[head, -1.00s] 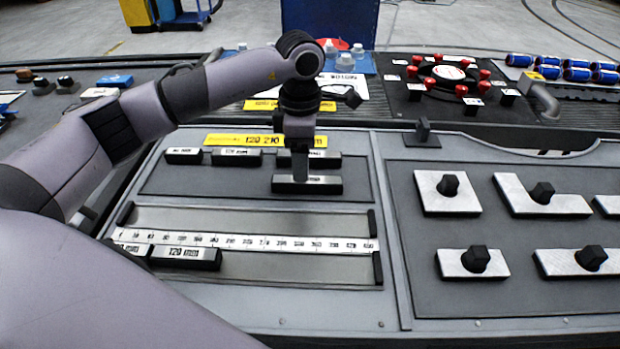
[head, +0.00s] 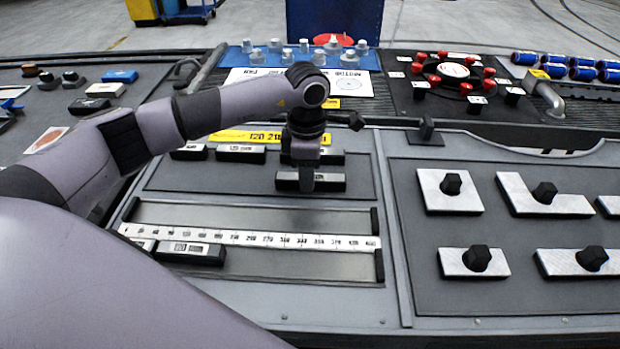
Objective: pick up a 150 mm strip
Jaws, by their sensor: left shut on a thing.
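My left gripper (head: 306,184) points straight down at the front of the strip rack and is shut on a dark strip (head: 331,181) with a pale label. The label is too small and partly covered to read. I cannot tell whether this strip touches the rack floor (head: 225,182) or hangs just above it. Behind it stand more labelled dark strips: one at the left (head: 189,152), one in the middle (head: 241,154) and one at the right (head: 331,157), partly hidden by the gripper. My right gripper is not in view.
In front lies a measuring tray with a white ruler (head: 265,239); a strip marked 120 mm (head: 190,253) lies at its left, beside another partly hidden one. Right is a panel of metal plates with black knobs (head: 450,190). A yellow label (head: 235,136) runs behind the rack.

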